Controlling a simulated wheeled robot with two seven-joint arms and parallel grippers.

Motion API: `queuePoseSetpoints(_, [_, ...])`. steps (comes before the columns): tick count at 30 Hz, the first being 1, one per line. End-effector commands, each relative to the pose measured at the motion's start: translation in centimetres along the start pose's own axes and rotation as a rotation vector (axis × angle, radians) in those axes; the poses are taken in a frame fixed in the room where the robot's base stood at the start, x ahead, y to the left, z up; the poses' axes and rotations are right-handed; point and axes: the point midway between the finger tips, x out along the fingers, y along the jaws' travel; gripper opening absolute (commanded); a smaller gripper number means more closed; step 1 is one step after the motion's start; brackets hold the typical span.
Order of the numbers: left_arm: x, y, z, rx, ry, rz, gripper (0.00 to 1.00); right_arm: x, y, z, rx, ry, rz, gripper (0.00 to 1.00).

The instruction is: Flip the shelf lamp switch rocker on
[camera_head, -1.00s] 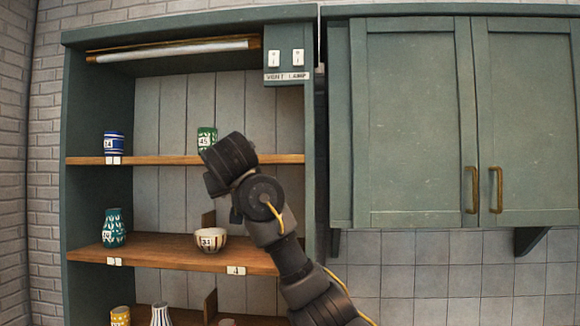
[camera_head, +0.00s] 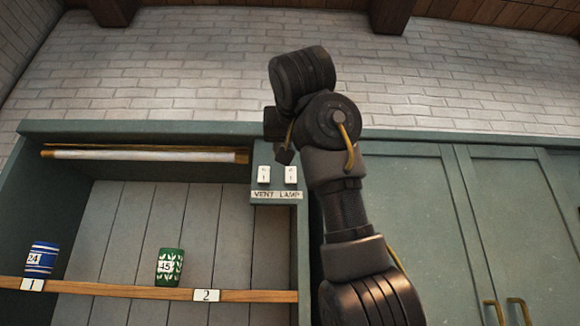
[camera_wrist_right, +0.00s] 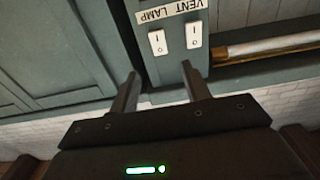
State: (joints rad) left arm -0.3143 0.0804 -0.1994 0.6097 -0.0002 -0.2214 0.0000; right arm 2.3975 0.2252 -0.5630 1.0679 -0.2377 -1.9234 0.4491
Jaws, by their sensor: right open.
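A green switch panel (camera_head: 262,215) hangs at the shelf's upper right, labelled VENT and LAMP. The white lamp rocker (camera_head: 291,174) is on the right and the vent rocker (camera_head: 264,174) on the left. In the right wrist view they appear upside down, with the lamp rocker (camera_wrist_right: 158,42) left of the vent rocker (camera_wrist_right: 194,35). Which way each rocker is tilted is too small to tell. My right gripper (camera_wrist_right: 160,75) is open and empty, its two fingers pointing toward the panel's edge near the rockers, apart from them. My left gripper is out of view.
A white tube lamp (camera_head: 145,155) runs under the shelf top and shows no clear glow. A blue cup (camera_head: 41,259) and a green cup (camera_head: 170,267) stand on the wooden shelf (camera_head: 120,291). Closed green cabinet doors (camera_head: 430,225) stand to the right.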

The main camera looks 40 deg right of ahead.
Motion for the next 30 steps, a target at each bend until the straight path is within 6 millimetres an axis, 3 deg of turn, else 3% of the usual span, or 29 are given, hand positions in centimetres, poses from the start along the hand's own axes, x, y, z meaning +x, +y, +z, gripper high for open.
queuePoseSetpoints(8, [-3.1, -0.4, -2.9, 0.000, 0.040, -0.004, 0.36, 5.3, 0.1, -0.5, 0.000, -0.001, 0.002, 0.47])
queuePoseSetpoints(15, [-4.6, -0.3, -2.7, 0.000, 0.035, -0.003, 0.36, 8.5, 0.2, -0.3, -0.001, 0.001, 0.002, 0.47])
queuePoseSetpoints(27, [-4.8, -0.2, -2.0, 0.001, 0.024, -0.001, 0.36, 9.3, 0.3, 0.0, 0.000, 0.001, 0.003, 0.47])
queuePoseSetpoints(30, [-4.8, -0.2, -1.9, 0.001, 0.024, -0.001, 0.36, 9.3, 0.3, 0.0, 0.000, 0.001, 0.003, 0.37])
